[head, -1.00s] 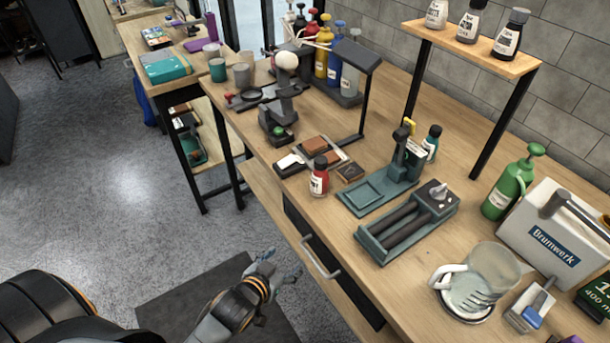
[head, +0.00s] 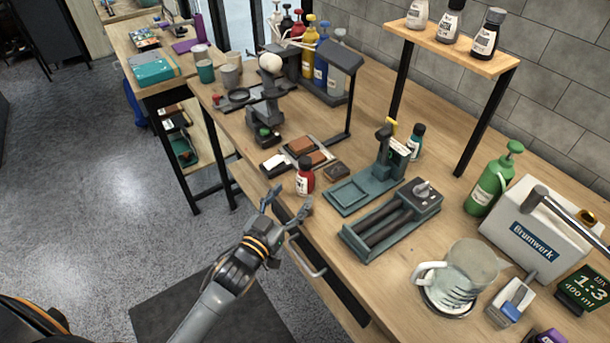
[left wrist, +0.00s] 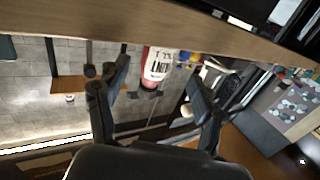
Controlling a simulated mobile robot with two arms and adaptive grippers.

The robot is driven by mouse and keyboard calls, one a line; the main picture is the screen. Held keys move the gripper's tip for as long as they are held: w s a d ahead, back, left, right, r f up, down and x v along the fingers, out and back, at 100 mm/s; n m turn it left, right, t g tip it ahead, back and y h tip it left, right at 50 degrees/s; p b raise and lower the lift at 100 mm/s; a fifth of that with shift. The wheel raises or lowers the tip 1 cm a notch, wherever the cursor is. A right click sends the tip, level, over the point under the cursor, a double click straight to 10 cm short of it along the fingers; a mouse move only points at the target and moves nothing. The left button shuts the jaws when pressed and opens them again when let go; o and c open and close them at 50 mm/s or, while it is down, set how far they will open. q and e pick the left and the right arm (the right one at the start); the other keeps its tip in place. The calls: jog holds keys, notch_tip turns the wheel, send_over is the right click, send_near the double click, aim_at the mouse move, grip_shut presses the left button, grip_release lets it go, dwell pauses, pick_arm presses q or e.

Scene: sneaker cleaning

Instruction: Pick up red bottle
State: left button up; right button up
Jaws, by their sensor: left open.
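The small red bottle (head: 305,177) with a black cap and white label stands upright on the wooden workbench near its front edge, beside the brush tray. My left gripper (head: 287,201) is open and empty, just in front of the bench edge, a little below and left of the bottle and apart from it. In the left wrist view the red bottle (left wrist: 158,66) appears ahead, between the two spread fingers of the left gripper (left wrist: 163,95). My right gripper is not in view.
The drawer handle (head: 306,256) juts out below the bench edge.

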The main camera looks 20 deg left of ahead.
aim_at(301, 185)
pick_arm(q)
jog(key=w, duration=0.2)
jog(key=w+d+p, duration=0.1)
jog(key=w, duration=0.3)
jog(key=shift+w+d+r, duration=0.15)
jog(key=shift+w+d, duration=0.2)
jog(key=c, duration=1.3)
grip_shut()
jog(key=shift+r, duration=0.2)
